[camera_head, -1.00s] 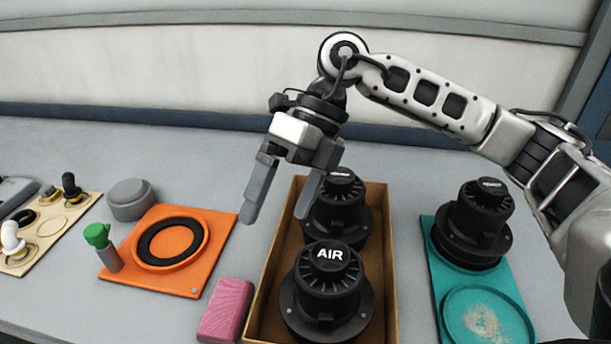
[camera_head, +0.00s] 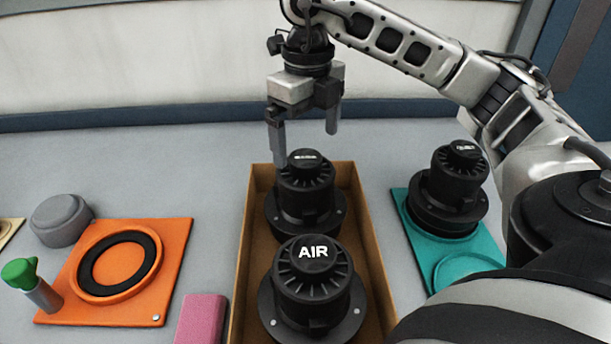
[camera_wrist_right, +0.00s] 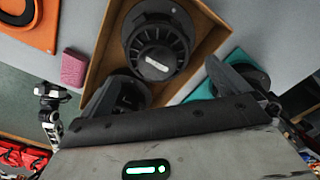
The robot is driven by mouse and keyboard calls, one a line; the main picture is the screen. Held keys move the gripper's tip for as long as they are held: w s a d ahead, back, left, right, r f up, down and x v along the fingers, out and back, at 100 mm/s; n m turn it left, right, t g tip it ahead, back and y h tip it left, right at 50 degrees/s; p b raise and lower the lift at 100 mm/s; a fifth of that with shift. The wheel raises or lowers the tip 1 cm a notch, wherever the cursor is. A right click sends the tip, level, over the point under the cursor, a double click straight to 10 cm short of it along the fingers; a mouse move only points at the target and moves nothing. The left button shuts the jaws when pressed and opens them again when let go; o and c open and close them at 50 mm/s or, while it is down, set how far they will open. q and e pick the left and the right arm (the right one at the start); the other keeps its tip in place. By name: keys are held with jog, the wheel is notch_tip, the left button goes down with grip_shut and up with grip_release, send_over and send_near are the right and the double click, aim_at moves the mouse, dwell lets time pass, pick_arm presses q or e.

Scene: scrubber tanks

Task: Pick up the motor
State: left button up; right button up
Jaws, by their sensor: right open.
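Several black finned motors are in view. The motor marked AIR (camera_head: 313,285) stands upright in the near part of an open cardboard box (camera_head: 373,262). A second motor (camera_head: 306,192) stands behind it in the same box; its label is too small to read. A third motor (camera_head: 450,195) sits on a teal tray at the right. My right gripper (camera_head: 306,149) is open and empty, pointing down above the far motor in the box, with its fingers apart. The right wrist view shows the far motor (camera_wrist_right: 157,45) ahead of the fingers.
The teal tray (camera_head: 468,268) stands right of the box. An orange plate (camera_head: 170,275) with a black ring, a pink block (camera_head: 202,318), a grey round cap (camera_head: 61,220) and a green-topped tool (camera_head: 20,272) are on the left. The bench behind the box is clear.

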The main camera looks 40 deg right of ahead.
aim_at(305, 157)
jog(key=shift+a+f+p, duration=0.2)
jog(key=shift+f+p, duration=0.15)
jog(key=shift+f, duration=2.4)
jog(key=c, duration=1.6)
jog(key=shift+w+r, duration=0.1)
jog(key=shift+r, duration=0.05)
jog(key=shift+c, duration=1.2)
